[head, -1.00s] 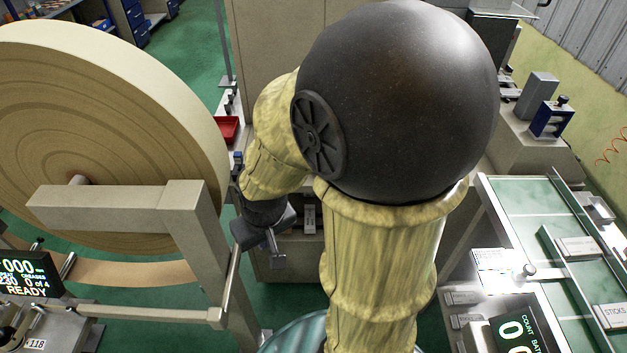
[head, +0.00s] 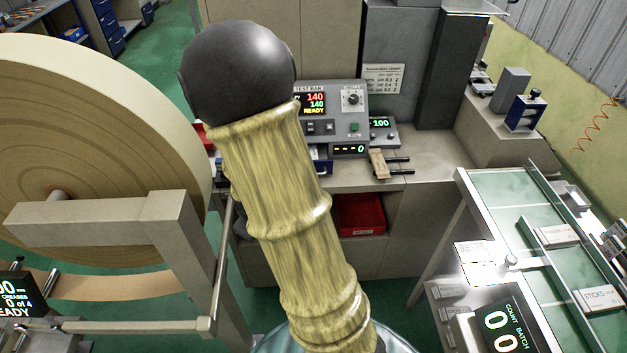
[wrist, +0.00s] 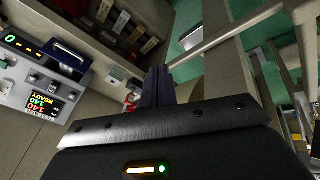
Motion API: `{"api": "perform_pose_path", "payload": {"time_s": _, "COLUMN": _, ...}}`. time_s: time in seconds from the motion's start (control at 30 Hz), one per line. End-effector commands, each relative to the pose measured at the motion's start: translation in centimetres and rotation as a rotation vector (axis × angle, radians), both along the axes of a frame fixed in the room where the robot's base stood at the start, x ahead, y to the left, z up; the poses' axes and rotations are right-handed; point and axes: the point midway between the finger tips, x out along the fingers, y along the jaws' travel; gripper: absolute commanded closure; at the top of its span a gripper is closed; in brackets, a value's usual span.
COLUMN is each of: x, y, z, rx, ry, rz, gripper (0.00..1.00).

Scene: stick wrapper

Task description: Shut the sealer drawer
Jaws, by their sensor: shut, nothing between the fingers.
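The sealer (head: 335,115), a grey machine with a lit display reading 140, 140 and READY, stands on the bench. What looks like its blue drawer (head: 322,166) shows low on its front, partly hidden by my arm. In the wrist view the blue drawer front (wrist: 65,58) with a pale bar handle is at the upper left, beside the sealer panel (wrist: 35,85). How far it sticks out is hard to tell. My gripper (wrist: 156,82) is shut and empty, apart from the drawer and to its right in the wrist view. My arm hides it in the head view.
A large paper roll (head: 100,130) on a frame stands at the left. A red bin (head: 360,214) sits in the bench front. A wooden-handled tool (head: 378,163) lies on the bench top. A green-topped counting table (head: 520,205) stands at the right.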

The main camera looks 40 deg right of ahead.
Motion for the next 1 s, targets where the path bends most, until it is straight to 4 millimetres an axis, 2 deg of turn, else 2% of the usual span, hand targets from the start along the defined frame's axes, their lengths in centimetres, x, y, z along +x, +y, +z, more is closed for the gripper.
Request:
{"api": "perform_pose_path", "payload": {"time_s": 0.03, "x": 0.7, "y": -1.3, "z": -1.3, "rx": -0.052, "ry": 0.002, "rz": 0.045, "gripper": 1.0}}
{"api": "perform_pose_path", "payload": {"time_s": 0.2, "x": 2.8, "y": -5.7, "z": -4.8, "rx": -0.262, "ry": -0.006, "rz": 0.228, "gripper": 1.0}}
{"api": "perform_pose_path", "payload": {"time_s": 0.5, "x": 4.3, "y": -13.7, "z": -9.7, "rx": -0.709, "ry": 0.072, "rz": 0.611, "gripper": 1.0}}
{"api": "perform_pose_path", "payload": {"time_s": 0.8, "x": 4.6, "y": -19.8, "z": -12.3, "rx": -1.204, "ry": 0.251, "rz": 1.082, "gripper": 1.0}}
{"api": "perform_pose_path", "payload": {"time_s": 1.0, "x": 4.6, "y": -21.8, "z": -13.1, "rx": -1.511, "ry": 0.386, "rz": 1.402, "gripper": 1.0}}
